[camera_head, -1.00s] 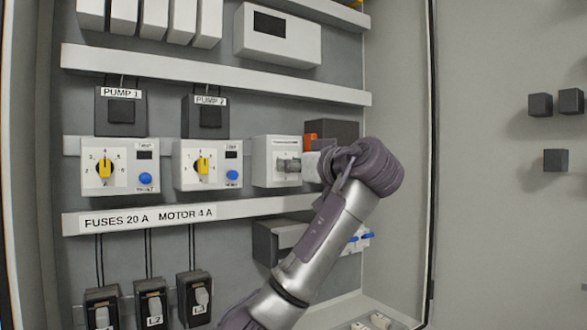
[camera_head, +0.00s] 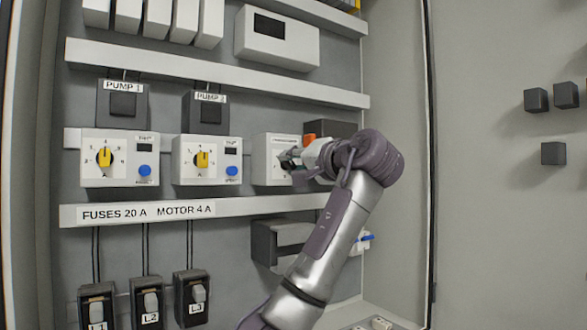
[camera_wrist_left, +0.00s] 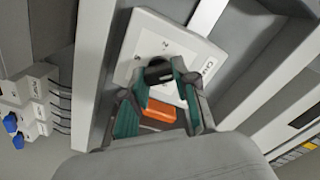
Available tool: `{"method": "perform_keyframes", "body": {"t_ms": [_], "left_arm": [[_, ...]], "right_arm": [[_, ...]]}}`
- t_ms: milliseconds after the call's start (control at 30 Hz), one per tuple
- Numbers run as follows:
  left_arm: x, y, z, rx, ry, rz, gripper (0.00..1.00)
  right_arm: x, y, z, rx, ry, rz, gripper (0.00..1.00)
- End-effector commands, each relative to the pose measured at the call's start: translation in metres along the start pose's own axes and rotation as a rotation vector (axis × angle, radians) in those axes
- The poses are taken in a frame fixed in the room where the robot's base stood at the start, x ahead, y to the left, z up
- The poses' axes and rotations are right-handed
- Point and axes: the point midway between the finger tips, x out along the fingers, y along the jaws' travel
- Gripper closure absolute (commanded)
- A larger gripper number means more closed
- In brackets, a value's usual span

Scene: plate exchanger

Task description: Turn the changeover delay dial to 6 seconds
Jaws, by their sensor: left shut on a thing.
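The changeover delay module is a white box (camera_head: 268,170) at the right end of the middle row in the head view. It also shows as a white face with partly readable markings in the left wrist view (camera_wrist_left: 195,45). Its dial is a dark round knob (camera_wrist_left: 158,70) in the middle of that face. My left gripper (camera_head: 291,160) reaches it from the right. In the left wrist view its two teal-padded fingers (camera_wrist_left: 160,76) are shut on the dial from both sides. The fingers hide part of the dial, and I cannot read its setting. My right gripper is not in view.
Two white pump modules with yellow knobs (camera_head: 104,157) (camera_head: 202,159) and blue buttons stand to the left. An orange part (camera_head: 309,140) sits close beside the gripper. A dark box (camera_head: 275,243) is below. The cabinet's right wall (camera_head: 400,100) is near my arm.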

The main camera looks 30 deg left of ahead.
Motion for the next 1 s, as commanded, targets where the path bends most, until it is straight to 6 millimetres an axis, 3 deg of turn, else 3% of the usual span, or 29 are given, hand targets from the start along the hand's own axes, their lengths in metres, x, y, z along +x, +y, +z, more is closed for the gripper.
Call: {"method": "perform_keyframes", "body": {"t_ms": [600,1000], "left_arm": [[0.0,0.002,0.0,0.538,0.003,-0.002,1.0],[-0.001,0.002,0.0,0.702,0.003,-0.002,1.0]], "right_arm": [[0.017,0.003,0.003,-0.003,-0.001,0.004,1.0],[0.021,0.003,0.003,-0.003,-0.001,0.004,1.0]]}}
